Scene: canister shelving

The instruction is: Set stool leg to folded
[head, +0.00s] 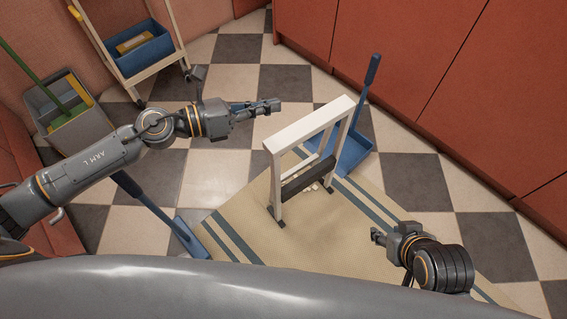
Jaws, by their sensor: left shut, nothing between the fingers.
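The stool (308,127) is a white frame with a dark grey bar (309,178) low between its legs. It stands upright on the beige mat, with its legs (277,190) spread apart at the floor. My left gripper (276,105) is shut and empty. It appears just left of the stool's top edge in the head view, apart from it in the picture. My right gripper (376,236) is low and to the right of the stool, over the mat. Its fingers are too small to tell whether they are open.
The striped mat (300,240) lies on a checkered floor. A blue dustpan (354,152) is behind the stool, and another (185,235) lies at the left. A cart with a blue bin (145,50) and a grey bucket (75,130) stand upper left. Red cabinets (430,60) line the right.

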